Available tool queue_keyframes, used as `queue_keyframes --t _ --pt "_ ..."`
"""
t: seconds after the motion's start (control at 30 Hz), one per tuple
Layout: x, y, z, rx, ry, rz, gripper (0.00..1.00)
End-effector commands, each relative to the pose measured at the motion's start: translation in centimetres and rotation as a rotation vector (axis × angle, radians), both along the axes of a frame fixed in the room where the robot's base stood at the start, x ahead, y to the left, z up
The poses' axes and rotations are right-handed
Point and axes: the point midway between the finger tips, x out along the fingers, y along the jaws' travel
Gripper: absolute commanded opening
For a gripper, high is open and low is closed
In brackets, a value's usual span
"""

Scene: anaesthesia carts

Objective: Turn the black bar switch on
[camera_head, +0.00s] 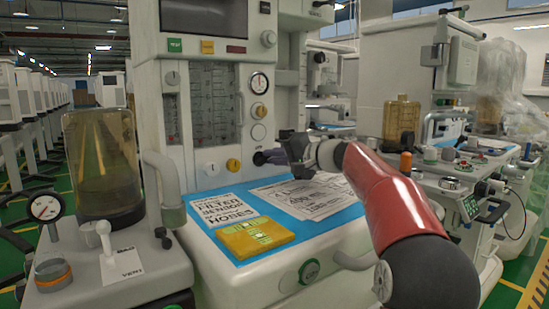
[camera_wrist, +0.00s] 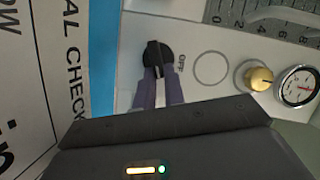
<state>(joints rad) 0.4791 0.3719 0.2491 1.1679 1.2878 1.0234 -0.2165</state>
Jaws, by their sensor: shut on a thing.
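The black bar switch (camera_wrist: 156,51) is a round black knob with a raised bar, on the white panel in the wrist view. The word OFF is printed to its right. My gripper (camera_wrist: 159,72) has its two purple fingers on either side of the lower end of the bar, shut on it. The bar points roughly up and down in the wrist picture.
A blue mat (camera_head: 211,251) with printed sheets and a yellow pad (camera_head: 255,237) lies below the gripper. A yellow knob (camera_wrist: 260,79) and a round gauge (camera_wrist: 297,87) sit to the right of the switch. A glass canister (camera_head: 103,165) stands at the left.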

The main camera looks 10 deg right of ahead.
Motion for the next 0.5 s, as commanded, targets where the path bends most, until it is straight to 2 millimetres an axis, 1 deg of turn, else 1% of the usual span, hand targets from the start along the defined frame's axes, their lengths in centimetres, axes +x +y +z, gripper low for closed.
queue_keyframes --t 0.07,0.1,0.23,0.5 --pt "0.04 0.17 -0.1 0.0 0.002 0.003 0.0" --pt "0.04 0.17 -0.1 0.0 0.002 0.003 0.15" --pt "0.03 0.18 -0.06 0.0 0.0 0.003 0.32" --pt "-0.02 0.05 0.0 -0.001 0.0 0.001 0.33"
